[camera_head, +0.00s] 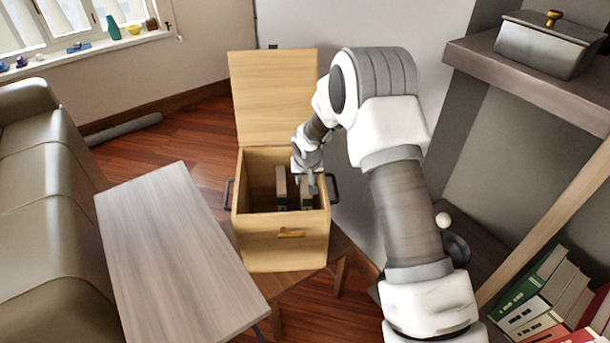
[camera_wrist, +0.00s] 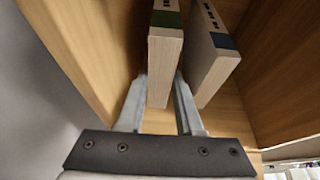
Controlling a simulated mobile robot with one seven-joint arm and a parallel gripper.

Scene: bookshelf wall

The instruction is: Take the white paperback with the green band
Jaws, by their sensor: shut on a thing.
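The white paperback with the green band (camera_wrist: 162,60) stands between the two fingers of my gripper (camera_wrist: 160,84) in the wrist view. My gripper is shut on it. In the head view my gripper (camera_head: 307,180) reaches down into the open wooden box (camera_head: 285,255), and the held book (camera_head: 307,194) is inside, partly hidden by the gripper. I cannot tell whether its lower edge touches the box floor. A second pale book with a blue band (camera_wrist: 214,66) stands beside it, a small gap away; it also shows in the head view (camera_head: 281,188).
The box's lid (camera_head: 274,95) stands open at the back. The box sits on a low wooden table (camera_head: 343,262). A grey-topped table (camera_head: 170,235) is at left, beside a sofa (camera_head: 40,200). Shelves with several books (camera_head: 535,285) and a metal box (camera_head: 548,45) are at right.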

